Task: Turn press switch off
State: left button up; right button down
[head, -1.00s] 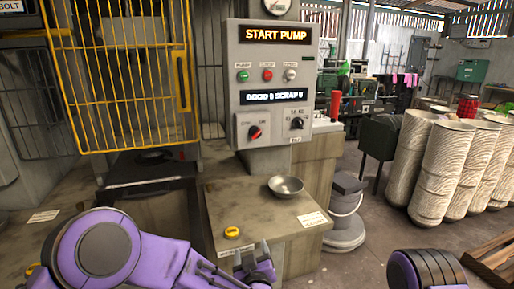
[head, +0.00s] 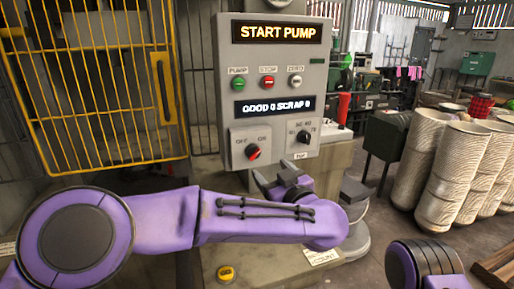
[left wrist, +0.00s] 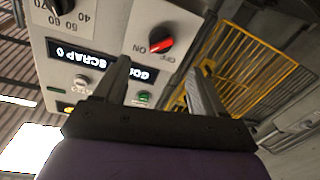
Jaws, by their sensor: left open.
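The press switch (head: 253,152) is a black and red rotary knob between OFF and ON labels, low on the left of the grey control panel (head: 228,90). Its red part points toward ON in the left wrist view (left wrist: 160,42). My left gripper (head: 277,180) is just below the panel and a little right of the knob. Its two fingers (left wrist: 160,80) are open and empty, with the knob beyond them, apart from them. My right gripper is out of view; only a purple and black part of my right arm shows.
A second black dial (head: 304,138) sits right of the switch, with green, red and white buttons (head: 267,83) above. A yellow mesh guard (head: 168,75) stands left. A yellow button (head: 226,273) is on the bench below. Tall pale drums (head: 475,165) stand at right.

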aim_at(256, 154)
pick_arm(q)
jog(key=p+x, duration=0.3)
jog(key=x, duration=0.7)
jog(key=shift+s+r, duration=0.1)
jog(key=shift+r, duration=0.1)
jog(key=c, duration=1)
